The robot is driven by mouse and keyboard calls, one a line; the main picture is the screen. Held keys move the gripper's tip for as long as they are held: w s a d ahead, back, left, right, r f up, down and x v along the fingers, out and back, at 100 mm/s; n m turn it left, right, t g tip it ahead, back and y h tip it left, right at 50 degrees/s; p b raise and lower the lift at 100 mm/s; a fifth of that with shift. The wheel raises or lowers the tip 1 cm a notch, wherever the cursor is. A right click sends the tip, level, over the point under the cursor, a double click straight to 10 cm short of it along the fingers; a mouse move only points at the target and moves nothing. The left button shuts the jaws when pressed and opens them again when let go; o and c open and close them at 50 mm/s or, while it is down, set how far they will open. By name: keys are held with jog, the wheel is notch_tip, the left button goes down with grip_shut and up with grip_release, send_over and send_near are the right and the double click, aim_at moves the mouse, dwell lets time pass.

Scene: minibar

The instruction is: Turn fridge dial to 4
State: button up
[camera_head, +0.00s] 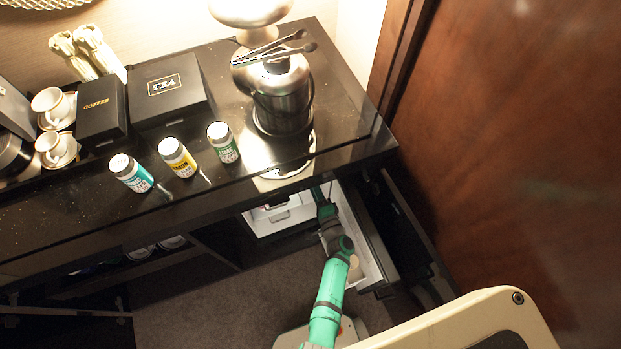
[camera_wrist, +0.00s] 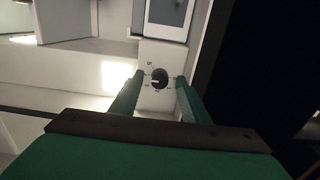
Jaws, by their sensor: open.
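The fridge dial (camera_wrist: 159,78) is a small round dark knob with a light pointer mark, on a pale panel with small markings around it. One marking above it looks like a 5; the others are too small to read. My gripper (camera_wrist: 157,77) is open in the wrist view, with one green finger on each side of the dial. I cannot tell whether the fingers touch it. In the head view, my green arm reaches into the open fridge (camera_head: 280,216) under the counter. The dial and my fingertips are hidden there.
The open fridge door (camera_head: 368,238) stands to the right of my arm. The black counter (camera_head: 225,190) overhangs the fridge and holds bottles, boxes, cups and a metal ice bucket (camera_head: 280,95). A brown wood panel (camera_head: 510,150) fills the right side.

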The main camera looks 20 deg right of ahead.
jog(key=s, duration=0.8)
jog(key=shift+s+d, duration=0.15)
jog(key=shift+s, duration=0.25)
jog(key=s+a+f+n+g+y, duration=0.1)
jog(key=s+a+f+n+g, duration=0.3)
jog(key=s+a, duration=0.45)
jog(key=s+a+n+g+h, duration=0.1)
jog(key=s+a+n+g, duration=0.3)
jog(key=s, duration=0.5)
jog(key=s+a+r+n+t, duration=0.1)
jog(key=s+r+n, duration=0.1)
jog(key=r, duration=0.8)
jog(key=s+a+r+n+t, duration=0.2)
jog(key=s+r+n, duration=0.1)
jog(key=r, duration=0.7)
jog(key=s+a+r+n+t, duration=0.2)
jog(key=r+n, duration=0.2)
jog(key=r, duration=0.6)
jog(key=shift+s+r+n+h, duration=0.2)
jog(key=shift+r+n+h, duration=0.1)
jog(key=shift+r, duration=0.05)
